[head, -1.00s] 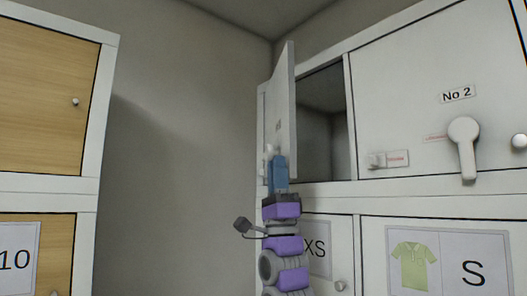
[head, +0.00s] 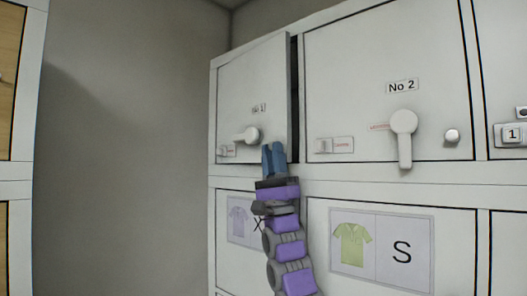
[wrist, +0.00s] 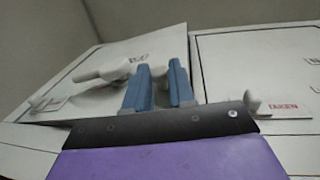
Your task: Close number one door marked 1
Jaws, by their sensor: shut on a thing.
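The number one door (head: 255,85), white and labelled "No 1" (head: 259,107), stands slightly ajar at the upper left of the locker block. A dark gap shows along its right edge. Its lever handle (head: 248,134) points left. My gripper (head: 273,158) is at the door's lower right, its blue fingers shut on what seems to be the door's knob, mostly hidden between them. In the wrist view, the fingers (wrist: 158,85) stand in front of the door (wrist: 165,52), with the lever (wrist: 105,70) to their left.
Door No 2 (head: 385,60) is shut, its lever (head: 404,135) pointing down and a round knob (head: 452,136) beside it. Lower doors carry shirt pictures, one marked S (head: 402,251). A wooden-fronted locker (head: 10,75) stands at far left. Bare wall (head: 130,150) lies between.

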